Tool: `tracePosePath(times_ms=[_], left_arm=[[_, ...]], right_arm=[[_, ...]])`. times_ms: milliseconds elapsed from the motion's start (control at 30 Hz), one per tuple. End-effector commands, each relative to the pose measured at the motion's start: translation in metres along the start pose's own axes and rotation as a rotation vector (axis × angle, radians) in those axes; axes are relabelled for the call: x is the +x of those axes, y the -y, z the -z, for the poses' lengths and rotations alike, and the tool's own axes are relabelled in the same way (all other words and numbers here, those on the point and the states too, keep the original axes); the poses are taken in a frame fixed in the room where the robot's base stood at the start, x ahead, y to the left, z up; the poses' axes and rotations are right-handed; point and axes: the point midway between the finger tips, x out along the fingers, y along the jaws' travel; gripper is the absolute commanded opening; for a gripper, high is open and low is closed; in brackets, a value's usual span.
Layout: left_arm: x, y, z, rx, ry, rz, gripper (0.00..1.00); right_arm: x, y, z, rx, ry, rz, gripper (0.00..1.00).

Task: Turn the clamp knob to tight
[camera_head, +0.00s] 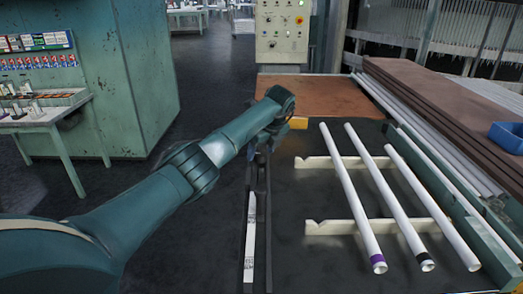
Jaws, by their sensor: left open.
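My left arm reaches in from the left, and its wrist ends over the near left corner of the brown board. My left gripper (263,146) points down there beside the dark bench's left edge. It is open, small and dark against the rail, and I see nothing held in it. I cannot make out the clamp knob; it may be hidden behind my wrist or gripper. A small yellow-orange part (298,123) shows just right of the gripper; I cannot tell what it belongs to. My right gripper is not in view.
Three white tubes, including a purple-banded one (352,205) and a black-banded one (392,200), lie across cream notched supports (352,227) on the dark bench. A white marked strip (250,240) runs along the left rail.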

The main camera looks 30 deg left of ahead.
Motion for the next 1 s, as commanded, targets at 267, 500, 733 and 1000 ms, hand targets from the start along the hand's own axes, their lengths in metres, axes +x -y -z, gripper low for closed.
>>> tracePosePath(times_ms=[267,500,733,1000], left_arm=[[0.0079,-0.0001,0.0001,0.0,0.0,0.0,0.59],[0.0076,-0.0001,0.0002,0.0,0.0,0.0,0.49],[0.0075,-0.0001,0.0002,0.0,0.0,0.0,0.31],[0.0073,-0.0002,0.0001,0.001,0.0,0.0,0.15]], right_arm=[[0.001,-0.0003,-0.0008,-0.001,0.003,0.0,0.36],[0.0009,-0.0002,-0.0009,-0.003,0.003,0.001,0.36],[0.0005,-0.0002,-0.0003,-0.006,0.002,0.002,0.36],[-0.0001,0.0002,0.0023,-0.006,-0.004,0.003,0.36]])
